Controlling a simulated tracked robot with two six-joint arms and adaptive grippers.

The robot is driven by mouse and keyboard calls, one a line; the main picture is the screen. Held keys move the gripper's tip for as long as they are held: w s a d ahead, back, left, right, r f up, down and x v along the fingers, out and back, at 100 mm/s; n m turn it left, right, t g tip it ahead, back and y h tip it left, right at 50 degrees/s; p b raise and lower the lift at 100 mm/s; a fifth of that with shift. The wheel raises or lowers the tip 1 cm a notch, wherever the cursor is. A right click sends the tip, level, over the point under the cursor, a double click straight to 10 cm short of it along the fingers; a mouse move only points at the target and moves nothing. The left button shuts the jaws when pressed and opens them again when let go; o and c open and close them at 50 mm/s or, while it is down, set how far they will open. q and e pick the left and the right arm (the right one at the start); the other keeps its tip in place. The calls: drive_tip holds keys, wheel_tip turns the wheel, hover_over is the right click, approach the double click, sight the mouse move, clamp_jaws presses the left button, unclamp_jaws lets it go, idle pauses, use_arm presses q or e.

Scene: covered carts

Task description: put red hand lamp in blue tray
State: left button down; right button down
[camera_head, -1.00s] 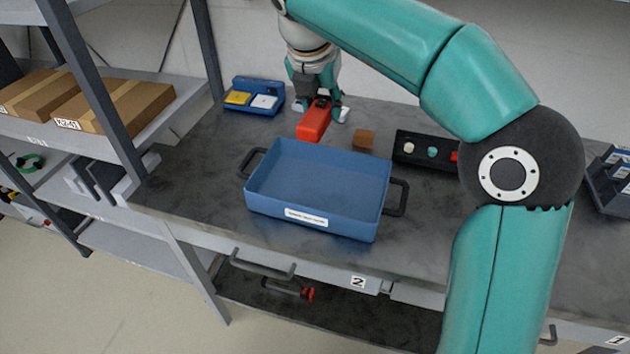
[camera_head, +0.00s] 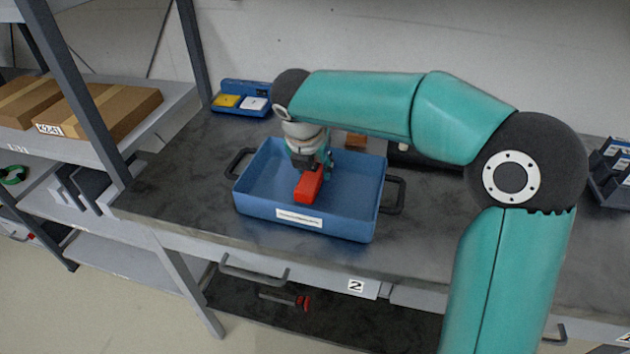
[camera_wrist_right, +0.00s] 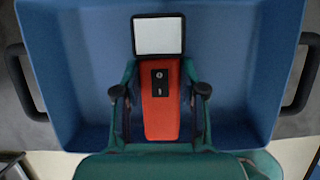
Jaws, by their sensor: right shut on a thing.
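The red hand lamp (camera_head: 308,185) is over the inside of the blue tray (camera_head: 262,205) in the head view. In the right wrist view the lamp (camera_wrist_right: 160,100) shows a red body with a black switch panel and a white lens, with the tray (camera_wrist_right: 225,60) behind it. My right gripper (camera_head: 312,172) is shut on the lamp, a finger on each side; its fingertips also show in the wrist view (camera_wrist_right: 160,91). I cannot tell whether the lamp touches the tray floor. My left gripper is not in view.
The tray stands on the dark bench top (camera_head: 180,180), with black handles at its sides. A small blue bin (camera_head: 240,97) with yellow and white items stands behind. A brown block (camera_head: 355,141) is partly hidden by my arm. Cardboard boxes (camera_head: 95,110) sit on the left shelf.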

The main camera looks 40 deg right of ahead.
sight(314, 179)
drive_tip(key=shift+f+b, duration=0.3)
drive_tip(key=shift+f, duration=1.5)
drive_tip(key=shift+f, duration=0.1)
drive_tip(key=c, duration=0.7)
unclamp_jaws()
drive_tip(key=shift+o, duration=0.2)
drive_tip(key=shift+r, duration=0.3)
drive_tip(key=p+v, duration=0.2)
drive_tip(key=v, duration=0.9)
drive_tip(key=shift+s+a+r, duration=0.1)
drive_tip(key=shift+r, duration=0.2)
drive_tip(key=shift+r, duration=0.1)
